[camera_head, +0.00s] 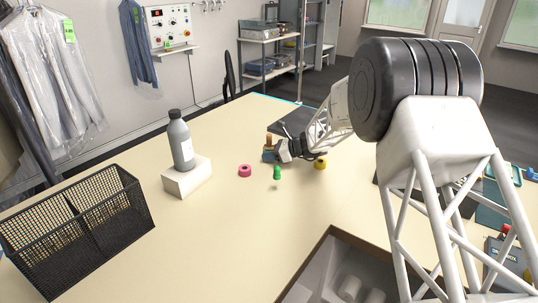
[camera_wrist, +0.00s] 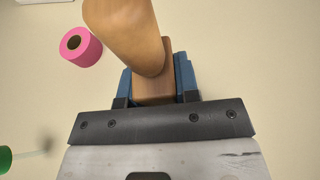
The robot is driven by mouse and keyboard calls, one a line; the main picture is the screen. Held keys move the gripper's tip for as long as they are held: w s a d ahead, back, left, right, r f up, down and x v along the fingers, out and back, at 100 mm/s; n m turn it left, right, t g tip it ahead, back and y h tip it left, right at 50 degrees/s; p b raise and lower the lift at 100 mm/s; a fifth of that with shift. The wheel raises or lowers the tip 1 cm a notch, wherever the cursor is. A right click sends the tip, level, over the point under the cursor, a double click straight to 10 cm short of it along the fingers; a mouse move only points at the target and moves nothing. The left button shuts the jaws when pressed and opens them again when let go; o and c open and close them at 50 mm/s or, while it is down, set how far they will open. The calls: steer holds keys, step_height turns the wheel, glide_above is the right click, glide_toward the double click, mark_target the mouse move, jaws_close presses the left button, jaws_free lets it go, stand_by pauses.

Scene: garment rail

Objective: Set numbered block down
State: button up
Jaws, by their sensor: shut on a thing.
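My gripper (camera_head: 269,155) is low over the cream tabletop (camera_head: 225,225), near its middle. In the wrist view, my gripper's blue fingers (camera_wrist: 155,84) are shut on the two sides of a wooden block (camera_wrist: 153,91). The held piece has a smooth, rounded, tan wooden part (camera_wrist: 124,32) leaning up and left toward the camera. No number shows on it. In the head view, a small brown part of it (camera_head: 268,139) shows above the fingers. Its underside is hidden, so I cannot tell whether it touches the table.
A pink ring (camera_head: 245,170) and a green-topped piece (camera_head: 277,172) stand close by; a yellow ring (camera_head: 320,165) is to the right. A grey bottle (camera_head: 181,143) stands on a white block (camera_head: 187,177). A black mesh basket (camera_head: 75,229) is left. An opening (camera_head: 345,275) cuts the table's front.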

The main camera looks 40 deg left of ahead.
steer(key=shift+f, duration=0.15)
steer(key=o, duration=0.9)
steer(key=shift+d+r, duration=0.1)
steer(key=shift+r, duration=0.1)
steer(key=v, duration=1.1)
steer(key=shift+w+d+r, duration=0.1)
steer(key=shift+d+r, duration=0.15)
steer(key=shift+d, duration=0.05)
